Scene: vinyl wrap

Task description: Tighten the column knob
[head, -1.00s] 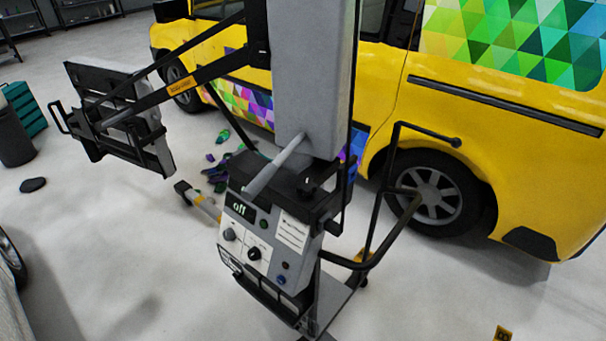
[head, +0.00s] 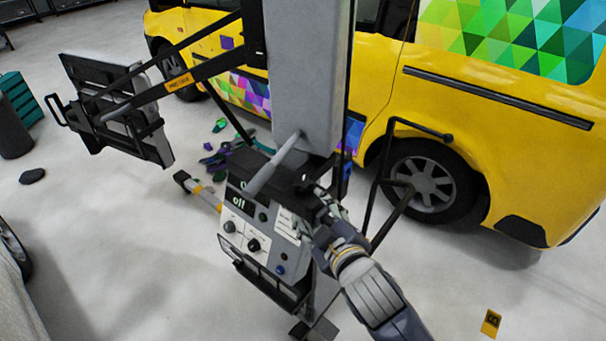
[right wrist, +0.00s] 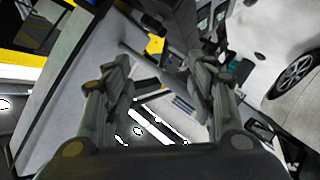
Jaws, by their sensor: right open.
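The heater stand's grey column (head: 305,80) rises from a control box (head: 243,222) whose display is lit. A small black column knob (head: 306,180) sits at the column's foot, above the box's right side; it is dark against dark parts and hard to make out. My right gripper (head: 323,208) is just below and to the right of it, at the box's upper right corner. In the right wrist view the two fingers (right wrist: 158,78) are spread apart, with dark stand parts beyond them. I cannot tell whether they touch the knob. My left gripper is not in view.
A grey handle (head: 273,166) slants out from the column. A black tube frame (head: 385,170) stands to the right, close to my right arm. The heater panel (head: 118,108) hangs at the left. A yellow van (head: 480,130) stands behind. Floor at front right is mostly clear.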

